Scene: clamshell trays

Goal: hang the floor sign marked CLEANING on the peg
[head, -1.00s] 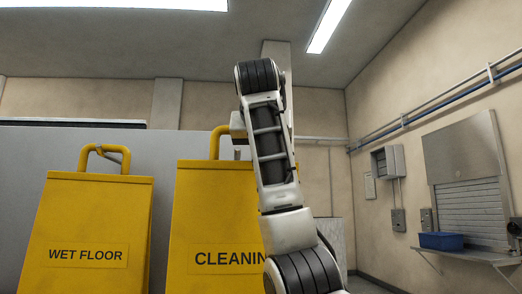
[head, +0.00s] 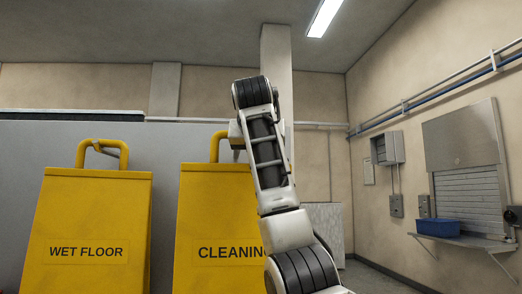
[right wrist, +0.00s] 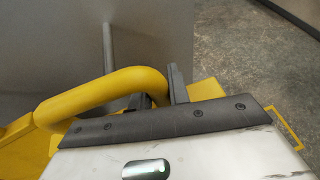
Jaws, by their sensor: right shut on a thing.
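The yellow floor sign marked CLEANING (head: 205,215) is upright in the head view, partly hidden by my right arm. My right gripper (right wrist: 160,92) is shut on its yellow loop handle (right wrist: 95,97), which also shows in the head view (head: 214,148). A grey rod, seemingly the peg (right wrist: 108,48), stands out from the grey panel in the right wrist view, just beyond the handle. I cannot tell whether the handle is around it. A second yellow sign marked WET FLOOR (head: 85,215) is on the left, its handle around a grey peg (head: 108,146). My left gripper is out of view.
The grey panel (head: 40,150) stands behind the signs. A wall shelf (head: 465,242) with a blue bin (head: 439,227) is at the right, beside a shutter and wall boxes. Bare floor (right wrist: 240,45) shows beside the panel.

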